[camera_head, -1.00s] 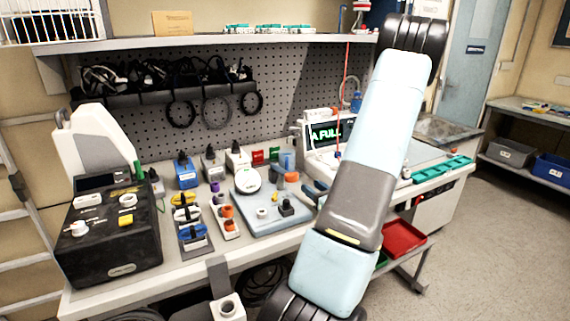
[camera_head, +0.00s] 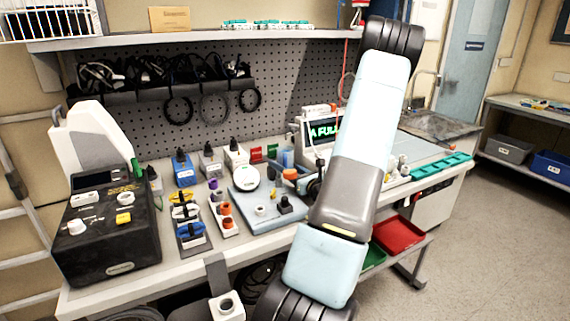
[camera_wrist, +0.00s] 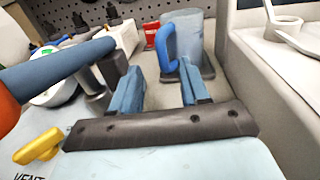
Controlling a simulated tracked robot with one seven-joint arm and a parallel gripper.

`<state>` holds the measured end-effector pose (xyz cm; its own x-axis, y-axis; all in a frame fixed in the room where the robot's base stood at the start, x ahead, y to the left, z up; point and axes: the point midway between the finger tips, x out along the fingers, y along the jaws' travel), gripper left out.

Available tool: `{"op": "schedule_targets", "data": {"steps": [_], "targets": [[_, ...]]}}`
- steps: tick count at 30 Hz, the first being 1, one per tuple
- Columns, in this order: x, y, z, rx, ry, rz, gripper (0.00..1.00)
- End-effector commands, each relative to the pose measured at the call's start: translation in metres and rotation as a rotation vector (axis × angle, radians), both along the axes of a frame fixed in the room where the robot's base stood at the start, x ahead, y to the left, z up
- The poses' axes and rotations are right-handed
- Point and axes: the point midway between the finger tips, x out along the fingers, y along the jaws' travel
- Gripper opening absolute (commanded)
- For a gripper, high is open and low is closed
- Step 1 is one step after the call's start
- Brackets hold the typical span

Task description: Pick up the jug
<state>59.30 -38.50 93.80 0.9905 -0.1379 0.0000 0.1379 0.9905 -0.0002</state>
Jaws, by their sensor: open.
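The jug (camera_wrist: 194,34) is a grey-blue, translucent-looking vessel with a bright blue handle (camera_wrist: 166,46). It stands upright on a dark grey base, ahead of my gripper in the wrist view. In the head view the jug (camera_head: 286,157) shows as a small bluish shape near the back of the bench, left of the lit screen. My gripper (camera_wrist: 160,68) is open and empty, its two blue fingers apart. The jug is beyond the fingertips, with the handle between their lines and no clear contact. In the head view my arm hides most of the gripper.
A blue bar with an orange end (camera_wrist: 60,72) crosses close at the left of the wrist view. A white device (camera_wrist: 275,70) stands close on the right. The screen unit (camera_head: 322,131) is behind my arm. Connectors and a black case (camera_head: 105,240) crowd the left bench.

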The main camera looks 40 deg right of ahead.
Motion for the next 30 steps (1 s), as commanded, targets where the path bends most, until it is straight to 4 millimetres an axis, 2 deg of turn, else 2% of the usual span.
{"op": "schedule_targets", "data": {"steps": [9, 17, 30], "targets": [[0.039, -0.008, -0.004, -0.001, -0.001, 0.002, 0.45], [0.043, -0.009, -0.004, 0.0, 0.0, 0.001, 0.45], [0.043, -0.009, -0.004, 0.0, 0.0, 0.001, 0.04]]}}
